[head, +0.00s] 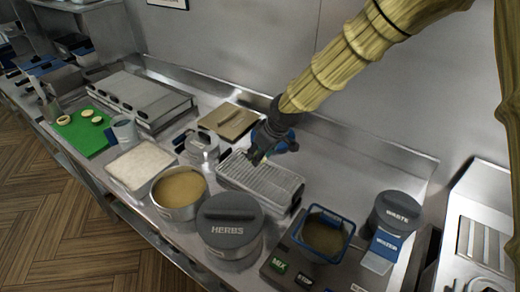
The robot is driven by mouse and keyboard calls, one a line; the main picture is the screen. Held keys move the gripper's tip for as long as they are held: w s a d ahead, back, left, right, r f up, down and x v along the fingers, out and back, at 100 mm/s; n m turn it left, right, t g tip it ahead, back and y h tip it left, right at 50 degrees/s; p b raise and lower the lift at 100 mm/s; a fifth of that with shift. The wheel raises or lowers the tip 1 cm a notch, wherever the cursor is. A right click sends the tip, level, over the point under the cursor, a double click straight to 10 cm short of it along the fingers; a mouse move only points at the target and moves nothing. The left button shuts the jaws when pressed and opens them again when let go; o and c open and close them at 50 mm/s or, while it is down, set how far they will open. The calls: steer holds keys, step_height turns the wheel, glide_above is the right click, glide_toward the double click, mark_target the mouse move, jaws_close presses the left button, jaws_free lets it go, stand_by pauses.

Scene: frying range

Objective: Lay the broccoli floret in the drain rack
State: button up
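The drain rack (272,187) appears to be the silver ribbed rack in the middle of the counter. My gripper (256,160) is dark with blue parts and points down over the back left part of this rack. A small dark green patch shows between its fingers, too small to tell whether it is the broccoli floret. I cannot tell whether the fingers are open or shut, or whether they touch the rack. No broccoli floret shows clearly elsewhere.
A pot of tan liquid (180,188) and a grey HERBS bin (230,222) stand in front of the rack. A blue-rimmed basket (325,232) and a WASTE bin (393,212) are to its right. A green board (82,137) with cut pieces lies at far left.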

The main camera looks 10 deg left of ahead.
steer(key=f+b, duration=0.1)
steer(key=f, duration=0.2)
steer(key=f+b, duration=0.1)
steer(key=shift+d+f+b, duration=0.15)
steer(key=shift+d+b, duration=0.1)
steer(key=shift+b, duration=0.1)
steer(key=shift+f+b, duration=0.45)
steer(key=shift+f, duration=1)
steer(key=o, duration=0.9)
steer(key=shift+r, duration=0.15)
steer(key=v, duration=1.1)
steer(key=shift+s+d+r, duration=0.15)
steer(key=shift+r, duration=0.2)
